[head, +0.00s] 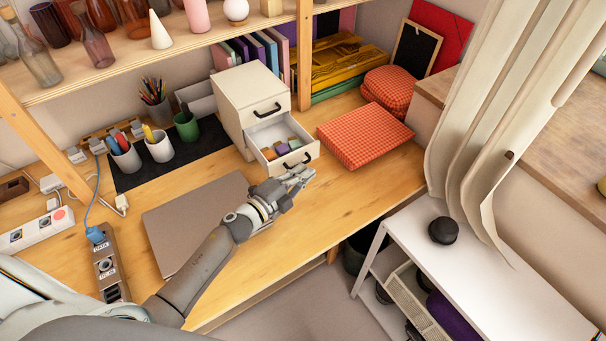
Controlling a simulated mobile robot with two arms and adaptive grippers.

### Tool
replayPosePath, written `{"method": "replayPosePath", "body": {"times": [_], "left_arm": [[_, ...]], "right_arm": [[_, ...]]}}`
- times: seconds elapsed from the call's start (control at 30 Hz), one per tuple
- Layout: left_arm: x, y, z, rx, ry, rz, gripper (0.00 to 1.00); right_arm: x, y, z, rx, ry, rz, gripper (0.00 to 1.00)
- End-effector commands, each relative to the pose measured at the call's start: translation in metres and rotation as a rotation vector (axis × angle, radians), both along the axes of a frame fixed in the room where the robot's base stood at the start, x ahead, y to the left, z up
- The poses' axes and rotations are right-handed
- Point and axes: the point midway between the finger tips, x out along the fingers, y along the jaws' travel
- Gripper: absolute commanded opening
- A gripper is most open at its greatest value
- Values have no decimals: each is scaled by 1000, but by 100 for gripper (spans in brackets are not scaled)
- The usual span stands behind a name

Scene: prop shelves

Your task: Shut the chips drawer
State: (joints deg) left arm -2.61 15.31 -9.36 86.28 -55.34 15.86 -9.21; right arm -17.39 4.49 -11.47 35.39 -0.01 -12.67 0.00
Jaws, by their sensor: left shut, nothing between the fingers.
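A small white drawer unit (249,91) stands on the wooden desk below the shelf. Its lower drawer (274,135) is pulled out, and several small coloured pieces (283,148) lie inside it. The drawer has a dark handle (298,161) on its front. The upper drawer is closed and has its own dark handle (267,110). My left gripper (303,174) is shut and empty, right at the front of the open drawer, just below its handle. I cannot tell whether it touches the drawer front. My right gripper is not in view.
A red checkered box (365,135) lies right of the drawer. A closed grey laptop-like slab (196,219) lies left of my forearm. Pen cups (160,146) stand on a dark mat at the left. Bare desk (340,194) lies in front of the drawer.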

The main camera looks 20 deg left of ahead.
Motion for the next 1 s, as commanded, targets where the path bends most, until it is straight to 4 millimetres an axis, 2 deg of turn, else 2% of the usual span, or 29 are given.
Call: {"method": "replayPosePath", "body": {"times": [0.17, 0.63, 0.8, 1.0], "left_arm": [[15, 19, -1, 4, -1, 1, 0], [75, 97, -3, 4, -2, 3, 0], [89, 115, -2, 3, -2, 2, 0], [97, 125, -1, 2, -1, 1, 0]], "right_arm": [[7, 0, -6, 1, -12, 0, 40], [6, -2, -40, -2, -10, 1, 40], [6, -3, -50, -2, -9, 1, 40], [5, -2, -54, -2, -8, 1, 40]]}}
